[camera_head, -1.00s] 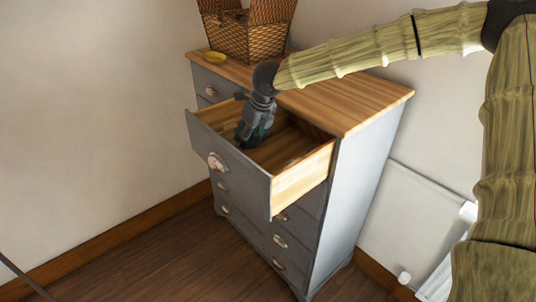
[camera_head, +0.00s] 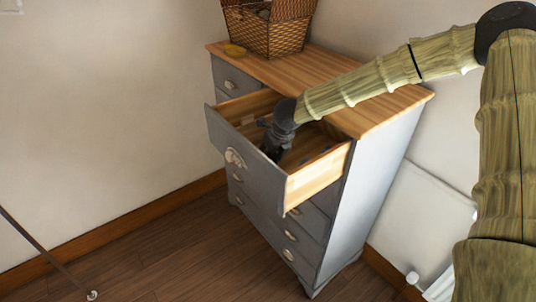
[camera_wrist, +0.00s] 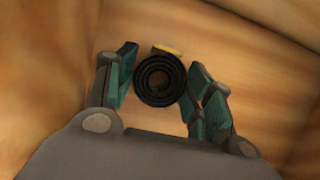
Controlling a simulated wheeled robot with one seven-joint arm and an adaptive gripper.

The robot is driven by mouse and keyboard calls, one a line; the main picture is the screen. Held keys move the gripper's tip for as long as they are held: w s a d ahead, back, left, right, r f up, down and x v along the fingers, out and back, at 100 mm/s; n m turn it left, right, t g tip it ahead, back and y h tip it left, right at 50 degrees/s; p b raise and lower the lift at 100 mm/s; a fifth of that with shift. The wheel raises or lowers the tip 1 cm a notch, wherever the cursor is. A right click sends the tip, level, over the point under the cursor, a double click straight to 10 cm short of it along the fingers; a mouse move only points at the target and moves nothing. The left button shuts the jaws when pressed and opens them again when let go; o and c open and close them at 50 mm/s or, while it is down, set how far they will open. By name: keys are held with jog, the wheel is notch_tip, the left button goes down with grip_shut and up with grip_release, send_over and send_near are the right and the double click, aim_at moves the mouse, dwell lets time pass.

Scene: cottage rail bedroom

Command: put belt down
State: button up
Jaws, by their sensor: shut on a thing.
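The belt (camera_wrist: 160,80) is a black coil seen end-on between the fingers in the wrist view, with a small yellowish piece at its top edge. My gripper (camera_wrist: 160,88) is shut on it, with green pads at both sides. The belt is hidden there. Wooden drawer surfaces fill the background of the wrist view. I cannot tell whether the belt touches the drawer bottom.
The drawer's walls surround my gripper. A dark item (camera_head: 318,155) lies in the drawer's right part. Open floor lies at the front left.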

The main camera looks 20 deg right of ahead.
jog(key=shift+s, duration=0.1)
jog(key=o, duration=1.2)
jog(key=shift+b+v, duration=1.55)
jog(key=shift+v, duration=4.55)
